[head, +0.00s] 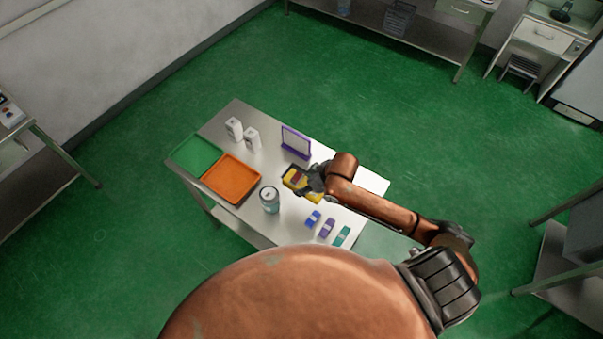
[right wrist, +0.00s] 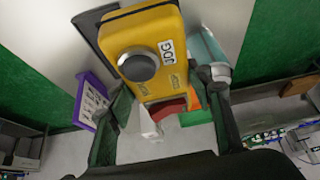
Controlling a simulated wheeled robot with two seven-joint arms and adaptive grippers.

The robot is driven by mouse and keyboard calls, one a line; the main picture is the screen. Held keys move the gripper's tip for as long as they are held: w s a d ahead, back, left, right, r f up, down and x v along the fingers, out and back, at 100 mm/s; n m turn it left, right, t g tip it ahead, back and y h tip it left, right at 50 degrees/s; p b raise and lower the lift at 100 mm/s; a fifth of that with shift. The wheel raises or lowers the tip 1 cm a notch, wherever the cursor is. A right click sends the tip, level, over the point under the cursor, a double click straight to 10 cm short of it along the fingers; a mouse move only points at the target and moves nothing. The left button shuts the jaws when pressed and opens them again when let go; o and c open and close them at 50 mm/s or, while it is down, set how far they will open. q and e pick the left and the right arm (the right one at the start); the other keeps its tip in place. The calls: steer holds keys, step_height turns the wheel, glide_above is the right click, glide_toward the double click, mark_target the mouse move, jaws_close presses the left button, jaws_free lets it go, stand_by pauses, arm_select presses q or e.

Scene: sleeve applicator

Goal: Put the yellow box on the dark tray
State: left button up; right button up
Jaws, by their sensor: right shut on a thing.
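The yellow box (head: 290,175) is in my right gripper (head: 311,181), above the metal table. In the right wrist view the yellow box (right wrist: 155,30) shows a dark round knob, a "JOG" label and a red part; it sits between the fingers of the right gripper (right wrist: 165,92). A dark grey flat piece (right wrist: 86,38) shows behind the box there; I cannot tell whether it is the dark tray. No dark tray stands out in the head view, where the gripper and box hide part of the tabletop. My left gripper is not in view.
On the table (head: 238,112) are a green tray (head: 195,152), an orange tray (head: 231,178), a can (head: 269,198), two white bottles (head: 234,129), a purple-framed stand (head: 296,143) and several small items (head: 327,228) near the front edge. The table's right corner looks clear.

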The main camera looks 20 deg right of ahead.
steer(key=w+d+f, duration=0.1)
steer(key=w+f, duration=0.1)
steer(key=w, duration=0.1)
steer(key=w+d+f, duration=0.1)
steer(key=w+f, duration=0.2)
steer(key=w+d+f+p, duration=0.1)
steer(key=w+d+f, duration=0.1)
steer(key=w, duration=0.1)
steer(key=shift+w+f, duration=0.25)
steer(key=shift+w, duration=0.05)
steer(key=shift+w+d+f, duration=0.15)
steer(key=shift+w+f, duration=0.2)
steer(key=shift+f, duration=0.15)
step_height(320, 180, down, 3)
steer(key=shift+r, duration=0.1)
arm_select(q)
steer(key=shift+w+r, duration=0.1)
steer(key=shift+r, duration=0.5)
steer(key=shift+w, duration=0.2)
arm_select(e)
steer(key=shift+f, duration=0.2)
steer(key=o, duration=1.6)
steer(key=shift+s+f, duration=0.1)
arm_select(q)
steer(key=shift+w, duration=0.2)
